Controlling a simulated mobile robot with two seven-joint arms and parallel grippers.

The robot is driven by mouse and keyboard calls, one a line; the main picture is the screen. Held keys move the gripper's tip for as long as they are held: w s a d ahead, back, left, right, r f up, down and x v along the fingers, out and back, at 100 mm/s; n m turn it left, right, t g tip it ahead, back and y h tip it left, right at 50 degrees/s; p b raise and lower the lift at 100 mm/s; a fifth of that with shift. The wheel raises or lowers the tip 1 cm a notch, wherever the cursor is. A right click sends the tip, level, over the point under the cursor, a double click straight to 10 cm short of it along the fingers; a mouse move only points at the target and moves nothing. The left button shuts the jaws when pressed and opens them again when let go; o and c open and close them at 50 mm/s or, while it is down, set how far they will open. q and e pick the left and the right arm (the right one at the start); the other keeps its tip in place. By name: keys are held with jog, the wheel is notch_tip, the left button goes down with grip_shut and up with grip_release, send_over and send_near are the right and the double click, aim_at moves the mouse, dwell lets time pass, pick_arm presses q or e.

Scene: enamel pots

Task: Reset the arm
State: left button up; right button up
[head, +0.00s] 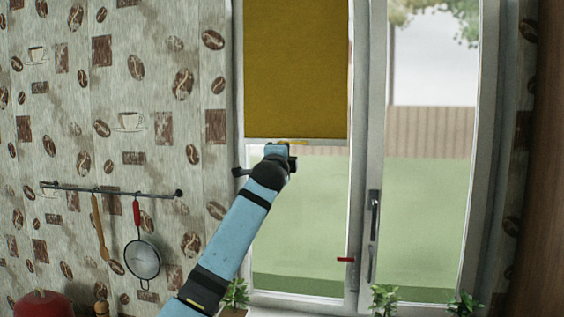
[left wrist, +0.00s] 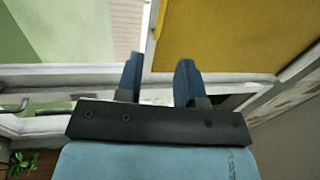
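My left arm reaches up from the bottom of the head view. Its gripper (head: 278,149) is raised in front of the window, at the lower edge of the yellow blind (head: 296,70). In the left wrist view the two blue fingers of the left gripper (left wrist: 158,66) stand apart with a clear gap. Nothing shows between them. The blind (left wrist: 215,38) is behind and to the right of the fingers there. Whether the gripper touches the blind cannot be told. My right gripper is in neither view.
The window frame (head: 361,150) has a dark handle (head: 374,215) on its right sash. A rail (head: 110,189) with a strainer (head: 142,260) and a wooden spoon (head: 101,228) hangs at left. A red pot (head: 42,305) and potted plants (head: 384,298) stand below.

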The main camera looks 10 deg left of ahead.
pick_arm(q)
jog(key=shift+s, duration=0.35)
jog(key=s+a+f+n+g+h+p, duration=0.1)
jog(key=s+f+n, duration=0.1)
jog(key=f, duration=1.1)
jog(key=s+a+f+n+g, duration=0.1)
jog(key=s+f+n+g, duration=0.15)
jog(key=f, duration=1.05)
jog(key=s+f+n, duration=0.1)
jog(key=s+f, duration=0.4)
jog(key=f, duration=0.3)
jog(key=s+f+n, duration=0.1)
jog(key=s+f, duration=0.4)
jog(key=f, duration=0.3)
jog(key=s+a+f+n+g+p, duration=0.1)
jog(key=s+f+n, duration=0.2)
jog(key=s+f, duration=0.4)
jog(key=s+a+f+n+g+h, duration=0.1)
jog(key=s+f, duration=0.6)
jog(key=s, duration=1.2)
jog(key=s+a+f+n+g+p, duration=0.1)
jog(key=s+f+n, duration=0.4)
jog(key=s, duration=0.8)
notch_tip(320, 180, down, 2)
jog(key=shift+s+a+f+g+h+p, duration=0.15)
jog(key=shift+a+g+h+p, duration=0.35)
jog(key=shift+g, duration=0.75)
